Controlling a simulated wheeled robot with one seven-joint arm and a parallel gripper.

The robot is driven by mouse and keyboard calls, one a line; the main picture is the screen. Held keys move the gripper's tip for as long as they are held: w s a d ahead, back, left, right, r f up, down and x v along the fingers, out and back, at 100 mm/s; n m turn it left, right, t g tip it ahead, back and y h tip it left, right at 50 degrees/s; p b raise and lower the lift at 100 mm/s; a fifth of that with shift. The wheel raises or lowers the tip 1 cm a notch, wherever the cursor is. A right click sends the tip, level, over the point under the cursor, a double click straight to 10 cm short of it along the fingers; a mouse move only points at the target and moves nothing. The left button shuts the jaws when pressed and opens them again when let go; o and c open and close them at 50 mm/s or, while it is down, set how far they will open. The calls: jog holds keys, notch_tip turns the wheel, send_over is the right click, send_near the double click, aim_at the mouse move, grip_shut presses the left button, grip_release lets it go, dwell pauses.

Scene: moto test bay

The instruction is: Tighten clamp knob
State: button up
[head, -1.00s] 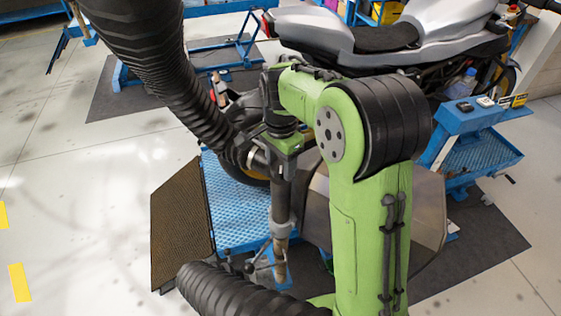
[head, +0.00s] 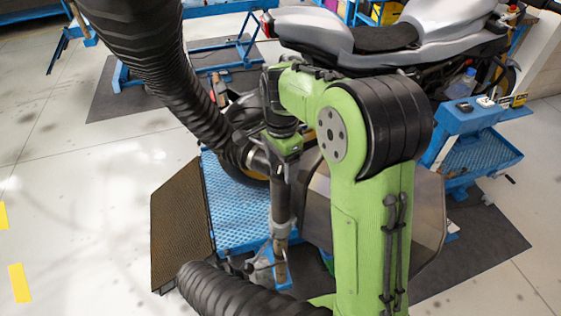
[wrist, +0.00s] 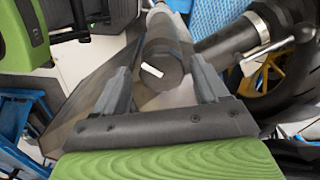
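In the wrist view my gripper (wrist: 160,70) has its two grey fingers spread wide apart. The blunt dark end of a grey tube (wrist: 165,62), with a small white mark, shows between and beyond the fingertips; I see no clear contact. What looks like the clamp knob, a silver crossbar (wrist: 268,52) with a dark end, sits beyond and to the right of the right finger, beside a dark cylinder. In the head view a dark upright tube (head: 281,200) stands below my green wrist. My fingers cannot be made out there, and the knob is too small to identify.
A thick black ribbed hose (head: 165,75) reaches down toward my wrist. A silver motorcycle (head: 400,40) stands behind my arm. A blue platform (head: 232,195) and brown ramp (head: 180,225) are close by. The floor at the left is open.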

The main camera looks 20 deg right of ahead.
aim_at(281, 167)
jog(key=shift+o, duration=0.2)
notch_tip(281, 167, up, 16)
jog(key=p, duration=0.3)
jog(key=shift+s+f, duration=0.1)
